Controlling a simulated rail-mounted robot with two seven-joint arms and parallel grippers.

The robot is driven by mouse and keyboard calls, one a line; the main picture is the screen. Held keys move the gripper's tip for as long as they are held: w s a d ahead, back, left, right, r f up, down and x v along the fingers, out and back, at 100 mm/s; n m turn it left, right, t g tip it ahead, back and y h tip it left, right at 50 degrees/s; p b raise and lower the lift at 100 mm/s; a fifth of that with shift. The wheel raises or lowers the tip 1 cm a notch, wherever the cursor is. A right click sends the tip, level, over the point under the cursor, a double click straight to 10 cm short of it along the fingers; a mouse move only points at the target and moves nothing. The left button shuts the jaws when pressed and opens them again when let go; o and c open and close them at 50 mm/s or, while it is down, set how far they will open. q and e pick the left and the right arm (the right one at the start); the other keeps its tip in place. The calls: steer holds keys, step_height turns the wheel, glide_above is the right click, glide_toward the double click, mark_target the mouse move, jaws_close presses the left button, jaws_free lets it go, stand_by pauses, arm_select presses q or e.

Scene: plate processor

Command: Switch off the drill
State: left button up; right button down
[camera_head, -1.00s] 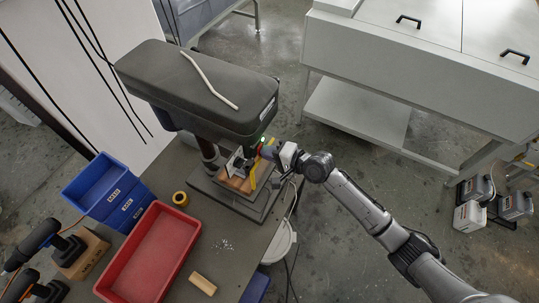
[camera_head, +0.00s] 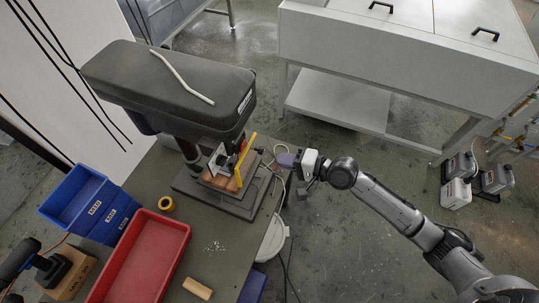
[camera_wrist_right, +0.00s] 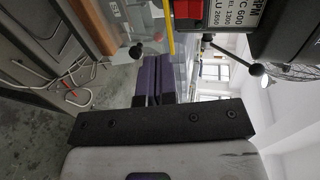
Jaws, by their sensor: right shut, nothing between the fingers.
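The drill is a bench drill press with a dark grey housing (camera_head: 170,82), standing on the table's far right corner. A yellow upright strip (camera_head: 247,158) stands at the drill's front. My right gripper (camera_head: 284,158) is shut and empty, right of the drill and apart from it. Its purple fingers (camera_wrist_right: 151,78) also show in the right wrist view. My left gripper is not in view.
A wooden block (camera_head: 221,182) lies on the drill's base. A black-knobbed lever (camera_wrist_right: 254,69) sticks out near the switch. Open floor lies right of my gripper.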

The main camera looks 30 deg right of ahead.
steer(key=shift+s+d+b, duration=0.3)
steer(key=shift+s+d, duration=0.75)
steer(key=shift+s, duration=0.2)
